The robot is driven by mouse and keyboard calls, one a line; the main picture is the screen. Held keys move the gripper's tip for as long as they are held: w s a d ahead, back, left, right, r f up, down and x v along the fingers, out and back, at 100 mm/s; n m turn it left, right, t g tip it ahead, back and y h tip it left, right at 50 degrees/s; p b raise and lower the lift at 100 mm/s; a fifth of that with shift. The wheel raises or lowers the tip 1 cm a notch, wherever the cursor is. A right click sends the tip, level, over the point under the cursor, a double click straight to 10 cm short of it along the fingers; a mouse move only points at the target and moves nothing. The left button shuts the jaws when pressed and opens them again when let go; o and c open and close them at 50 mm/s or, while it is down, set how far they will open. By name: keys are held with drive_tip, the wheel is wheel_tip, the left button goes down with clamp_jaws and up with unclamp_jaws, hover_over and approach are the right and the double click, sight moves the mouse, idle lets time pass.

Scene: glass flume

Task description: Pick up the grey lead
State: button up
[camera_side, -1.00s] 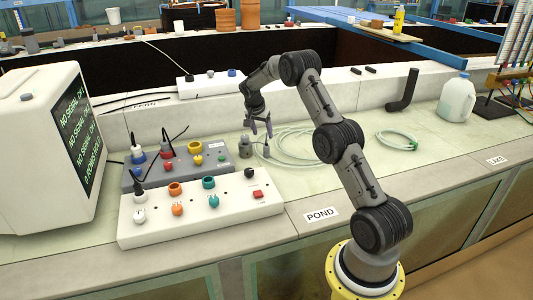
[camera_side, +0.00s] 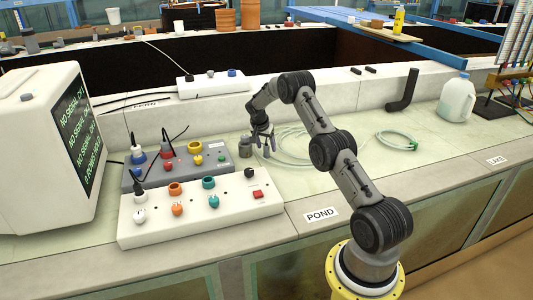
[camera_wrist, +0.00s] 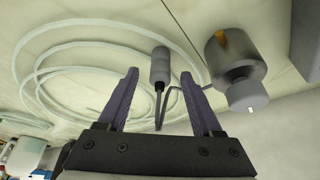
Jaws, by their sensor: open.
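The grey lead's plug (camera_wrist: 160,66) has a dark tip and stands on the bench in the wrist view. A thin grey wire beside it bends toward a grey cylinder (camera_wrist: 235,62) with a round knob at the right. My gripper (camera_wrist: 160,76) is open, with one finger on each side of the plug and gaps between. In the side view my gripper (camera_side: 265,148) is low over the bench, right beside the grey cylinder (camera_side: 246,144), and largely hides the plug. Whether the fingers are down at plug height is unclear.
A coiled pale hose (camera_wrist: 60,60) lies just behind and left in the wrist view. In the side view a grey socket box (camera_side: 218,160) and a white socket box (camera_side: 225,215) stand to the left. Clear bench lies to the right, around a small hose coil (camera_side: 397,139).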

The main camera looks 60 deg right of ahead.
clamp_jaws()
drive_tip(key=shift+r, duration=0.1)
idle(0.3)
